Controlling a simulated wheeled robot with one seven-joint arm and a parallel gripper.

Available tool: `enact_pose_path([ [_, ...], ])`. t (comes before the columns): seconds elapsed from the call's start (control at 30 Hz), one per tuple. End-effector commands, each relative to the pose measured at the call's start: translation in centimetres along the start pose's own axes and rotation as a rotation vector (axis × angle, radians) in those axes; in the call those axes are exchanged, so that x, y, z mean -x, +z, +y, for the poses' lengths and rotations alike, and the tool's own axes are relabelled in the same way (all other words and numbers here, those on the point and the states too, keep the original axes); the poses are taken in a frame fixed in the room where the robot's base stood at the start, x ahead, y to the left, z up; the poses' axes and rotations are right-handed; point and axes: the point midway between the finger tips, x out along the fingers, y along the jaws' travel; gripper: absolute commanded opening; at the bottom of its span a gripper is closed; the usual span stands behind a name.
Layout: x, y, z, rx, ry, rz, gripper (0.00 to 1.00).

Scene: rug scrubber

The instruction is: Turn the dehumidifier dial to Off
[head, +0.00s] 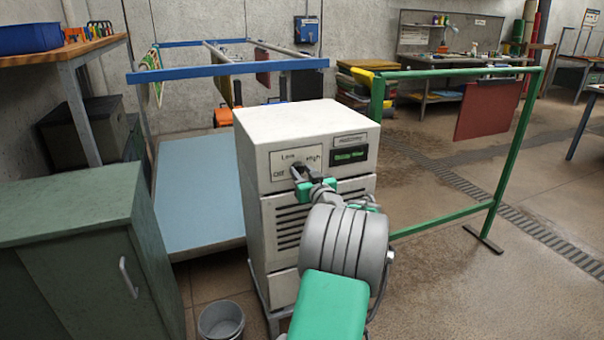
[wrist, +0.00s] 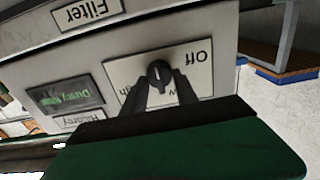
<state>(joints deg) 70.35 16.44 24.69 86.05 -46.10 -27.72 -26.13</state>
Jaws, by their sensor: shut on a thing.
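The dehumidifier (head: 300,122) is a cream box with a dial plate marked Off, Low and High on its upper front. My gripper (head: 299,174) reaches that plate from the front right in the head view and covers most of the dial there. In the wrist view, which shows the plate upside down, the round black dial (wrist: 159,74) sits between the two dark fingers of my gripper (wrist: 161,84). They are shut on it. The Off label (wrist: 201,56) is clear; Low and High are partly hidden by the fingers.
A green cabinet (head: 70,235) stands close at the left and a grey bucket (head: 221,321) on the floor before it. A green rail frame (head: 440,72) stands at the right. A blue-railed platform (head: 195,195) is behind. Open floor lies at the front right.

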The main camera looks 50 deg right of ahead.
Motion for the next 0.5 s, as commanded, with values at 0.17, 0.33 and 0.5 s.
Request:
enact_pose_path([
  [0.17,0.00,0.38,-0.01,0.042,0.000,0.002,0.00],
  [0.33,-0.01,0.71,-0.07,0.131,0.000,0.004,0.00],
  [0.5,-0.01,1.01,-0.16,0.265,0.000,0.005,0.00],
])
